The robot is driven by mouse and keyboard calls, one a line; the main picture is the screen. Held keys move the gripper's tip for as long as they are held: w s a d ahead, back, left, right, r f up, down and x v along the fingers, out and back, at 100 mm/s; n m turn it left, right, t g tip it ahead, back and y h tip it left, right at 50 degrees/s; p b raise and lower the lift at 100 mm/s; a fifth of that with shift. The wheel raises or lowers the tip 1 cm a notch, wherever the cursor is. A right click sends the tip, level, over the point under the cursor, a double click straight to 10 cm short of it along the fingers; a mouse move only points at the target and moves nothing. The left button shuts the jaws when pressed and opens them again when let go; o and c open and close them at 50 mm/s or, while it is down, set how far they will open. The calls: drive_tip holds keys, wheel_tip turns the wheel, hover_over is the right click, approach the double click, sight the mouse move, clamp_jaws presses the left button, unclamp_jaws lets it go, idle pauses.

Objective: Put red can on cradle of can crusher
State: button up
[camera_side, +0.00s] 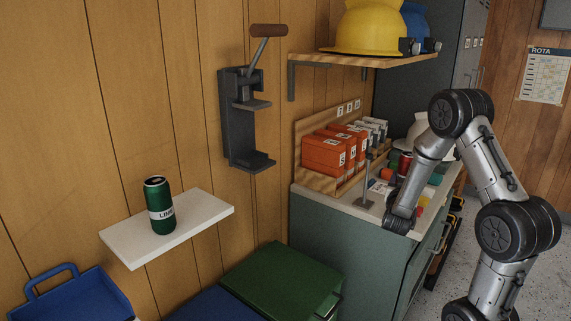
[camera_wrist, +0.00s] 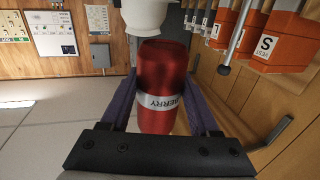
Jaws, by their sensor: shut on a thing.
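The red can (camera_wrist: 165,80) with a white band lettered BERRY is between the two fingers of my gripper (camera_wrist: 162,88) in the wrist view. My gripper is shut on it. In the side view a red can (camera_side: 404,163) shows above the counter, partly behind my arm; the fingers are not clearly visible there. The dark grey can crusher (camera_side: 237,125) is mounted on the wood wall, well left of my arm. Its lever with a brown grip is raised. Its cradle, the bottom ledge (camera_side: 257,163), is empty.
A green can (camera_side: 160,205) stands on a white shelf (camera_side: 124,240). Orange boxes (camera_side: 323,155) and a thin metal post (camera_side: 367,180) stand on the counter between my arm and the crusher. A wooden shelf (camera_side: 375,62) with helmets (camera_side: 368,28) overhangs above.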

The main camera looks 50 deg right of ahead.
drive_tip(key=w+a+r+n+t+y, duration=0.1)
drive_tip(key=w+a+r+n+t, duration=0.15)
drive_tip(key=w+a, duration=0.4)
drive_tip(key=w+a+r+n+t+y, duration=0.1)
drive_tip(key=w+a+r+t, duration=0.15)
drive_tip(key=w+a, duration=0.4)
drive_tip(key=w+a+r+n+t+y, duration=0.3)
drive_tip(key=a, duration=0.7)
drive_tip(key=w+a+r+n+t+y, duration=0.2)
drive_tip(key=w+a+n+t+y, duration=0.1)
drive_tip(key=a, duration=0.7)
approach(250, 139)
drive_tip(key=shift+w+d+r, duration=0.2)
drive_tip(key=shift+d+r, duration=0.1)
drive_tip(key=shift+r, duration=0.3)
drive_tip(key=x, duration=0.4)
drive_tip(key=shift+s+a+f, duration=0.15)
drive_tip(key=shift+a+f, duration=0.05)
drive_tip(key=shift+f, duration=0.55)
drive_tip(key=shift+f, duration=0.15)
